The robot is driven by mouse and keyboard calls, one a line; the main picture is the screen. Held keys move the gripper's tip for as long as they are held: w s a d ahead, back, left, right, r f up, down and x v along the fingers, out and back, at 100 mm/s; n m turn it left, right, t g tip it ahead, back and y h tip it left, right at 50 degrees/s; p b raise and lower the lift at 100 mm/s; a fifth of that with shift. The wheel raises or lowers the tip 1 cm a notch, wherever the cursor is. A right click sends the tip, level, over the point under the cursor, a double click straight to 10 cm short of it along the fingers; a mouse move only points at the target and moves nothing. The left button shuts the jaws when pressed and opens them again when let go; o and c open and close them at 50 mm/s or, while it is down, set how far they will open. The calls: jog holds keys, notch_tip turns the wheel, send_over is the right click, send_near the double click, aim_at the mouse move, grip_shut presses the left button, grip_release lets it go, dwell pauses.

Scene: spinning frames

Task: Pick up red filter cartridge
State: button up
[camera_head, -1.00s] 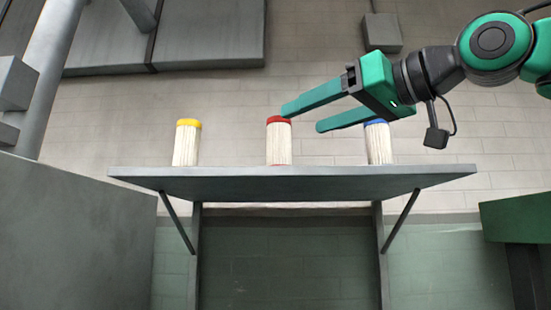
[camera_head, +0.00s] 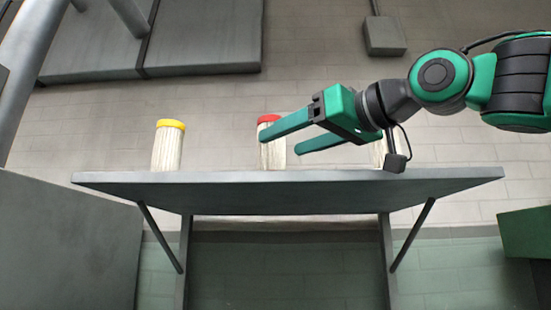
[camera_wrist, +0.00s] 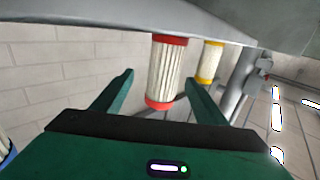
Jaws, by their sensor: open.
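The red filter cartridge (camera_head: 272,153) stands upright on the shelf (camera_head: 290,181), a white pleated cylinder with a red cap. In the wrist view the red cartridge (camera_wrist: 167,70) shows red bands at both ends. My gripper (camera_head: 280,144) is open and points left at the red cartridge, with one finger overlapping its upper part in the head view. In the wrist view my gripper (camera_wrist: 160,78) has the cartridge in the gap between its fingers, nearer the right one. I cannot tell if the fingertips reach past it. Nothing is held.
A yellow-capped cartridge (camera_head: 168,146) stands to the left on the shelf. Another white cartridge (camera_head: 379,152) is mostly hidden behind my wrist; a blue edge (camera_wrist: 5,147) shows in the wrist view. The shelf is clear between yellow and red.

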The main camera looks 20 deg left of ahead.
aim_at(283, 143)
jog(key=x, duration=0.5)
jog(key=shift+s+a+f, duration=0.1)
jog(key=shift+s+a, duration=0.1)
jog(key=c, duration=1.2)
